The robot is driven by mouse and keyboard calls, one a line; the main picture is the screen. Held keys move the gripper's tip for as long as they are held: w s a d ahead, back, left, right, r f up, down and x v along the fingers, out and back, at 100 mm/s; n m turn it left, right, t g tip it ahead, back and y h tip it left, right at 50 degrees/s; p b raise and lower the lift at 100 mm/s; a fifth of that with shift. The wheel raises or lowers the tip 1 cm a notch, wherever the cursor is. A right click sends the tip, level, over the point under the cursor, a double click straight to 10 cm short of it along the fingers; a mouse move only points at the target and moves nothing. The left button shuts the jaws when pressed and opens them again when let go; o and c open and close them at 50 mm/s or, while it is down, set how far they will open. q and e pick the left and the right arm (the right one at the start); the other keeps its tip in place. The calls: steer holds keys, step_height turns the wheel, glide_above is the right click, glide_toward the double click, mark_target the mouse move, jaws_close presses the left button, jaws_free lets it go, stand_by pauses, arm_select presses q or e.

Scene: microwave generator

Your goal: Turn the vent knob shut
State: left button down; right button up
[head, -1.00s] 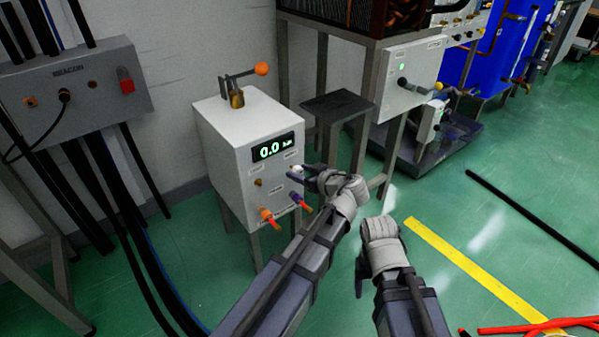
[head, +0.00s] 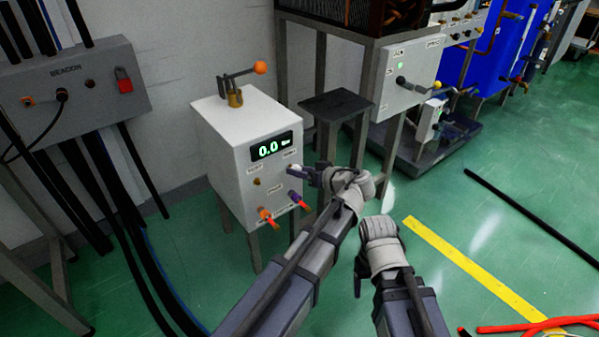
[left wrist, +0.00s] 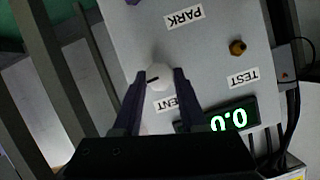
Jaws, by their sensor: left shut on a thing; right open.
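The vent knob (left wrist: 158,77) is round and white with a dark pointer line, on the front of a pale box (head: 222,150). A partly covered label ending in "ENT" (left wrist: 166,105) is beside it. My left gripper (left wrist: 160,82) is shut on the knob, one finger on each side. In the head view my left gripper (head: 303,174) is at the right of the box's front and hides the knob. The box's display (head: 270,146) reads 0.0. My right gripper (head: 358,283) is open and empty, low over the floor, away from the box.
A brass knob (left wrist: 237,47) sits near the "TEST" label. Orange (head: 265,215) and purple (head: 296,197) fittings are low on the box front. A lever with an orange ball (head: 260,68) stands on top. A dark stool (head: 337,105) is right of the box.

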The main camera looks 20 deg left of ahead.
arm_select(q)
steer(key=shift+m, duration=0.3)
arm_select(e)
steer(key=shift+f, duration=0.1)
arm_select(q)
steer(key=shift+c, duration=2.3)
jaws_free()
